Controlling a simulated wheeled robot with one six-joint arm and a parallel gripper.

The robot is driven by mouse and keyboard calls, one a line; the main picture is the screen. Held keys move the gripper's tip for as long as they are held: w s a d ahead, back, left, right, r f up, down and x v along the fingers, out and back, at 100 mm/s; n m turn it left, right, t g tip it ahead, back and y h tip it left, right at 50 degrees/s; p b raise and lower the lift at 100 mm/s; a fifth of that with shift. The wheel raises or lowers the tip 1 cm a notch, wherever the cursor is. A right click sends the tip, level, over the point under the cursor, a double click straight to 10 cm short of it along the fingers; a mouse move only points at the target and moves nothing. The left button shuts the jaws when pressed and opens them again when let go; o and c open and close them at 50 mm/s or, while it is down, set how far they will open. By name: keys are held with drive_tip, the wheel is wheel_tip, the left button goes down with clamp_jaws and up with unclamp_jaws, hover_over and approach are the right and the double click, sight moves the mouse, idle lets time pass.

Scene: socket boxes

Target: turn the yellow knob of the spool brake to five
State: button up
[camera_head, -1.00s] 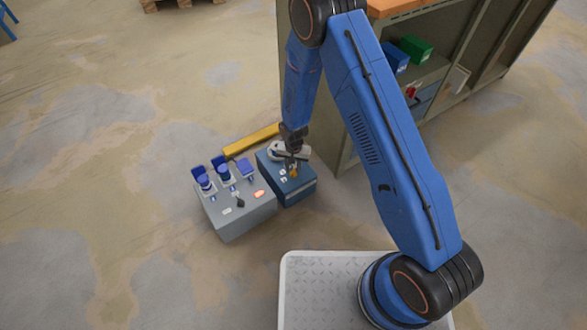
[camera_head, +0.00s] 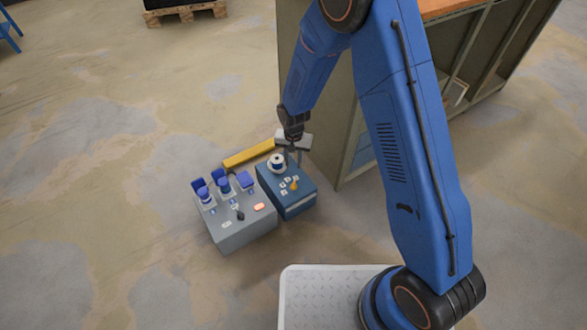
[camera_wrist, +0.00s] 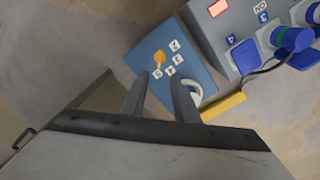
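The spool brake is a blue box (camera_head: 293,204) on the floor, also seen in the wrist view (camera_wrist: 204,68). Its yellow knob (camera_head: 294,184) is on top, with small white label tiles around it; the knob also shows in the wrist view (camera_wrist: 159,58). I cannot surely read which label it points to. A white spool (camera_head: 277,163) stands at the box's far side, partly behind a finger in the wrist view (camera_wrist: 194,90). My gripper (camera_head: 294,162) is above the box's far side. In the wrist view its fingers (camera_wrist: 159,79) are apart and empty, with the knob beyond their tips.
A grey socket box (camera_head: 246,230) with blue plugs and a lit red switch (camera_head: 259,208) stands close at the left. A yellow bar (camera_head: 250,153) lies behind the boxes. A workbench (camera_head: 345,125) stands at the right.

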drive_tip(key=shift+r, duration=1.6)
drive_tip(key=s+d+r+t, duration=0.1)
drive_tip(key=s+d+r, duration=0.1)
drive_tip(key=d+r, duration=0.55)
drive_tip(key=s+d+r+n, duration=0.15)
drive_tip(key=d+r, duration=0.25)
drive_tip(key=r, duration=0.7)
drive_tip(key=s+d+r+m+t, duration=0.1)
drive_tip(key=s+d+r, duration=0.3)
drive_tip(key=r, duration=0.5)
drive_tip(key=s+d+r+t, duration=0.1)
drive_tip(key=s+d+r, duration=0.2)
drive_tip(key=s+d, duration=0.2)
drive_tip(key=s+d+r+n+t, duration=0.1)
drive_tip(key=s+d+r, duration=0.3)
drive_tip(key=s, duration=0.6)
drive_tip(key=s+d+r+n, duration=0.1)
drive_tip(key=s+d+r, duration=0.3)
drive_tip(key=s, duration=0.4)
drive_tip(key=shift+d+r+t, duration=0.2)
drive_tip(key=shift+d+t, duration=0.2)
drive_tip(key=shift+d, duration=0.45)
drive_tip(key=shift+s, duration=0.1)
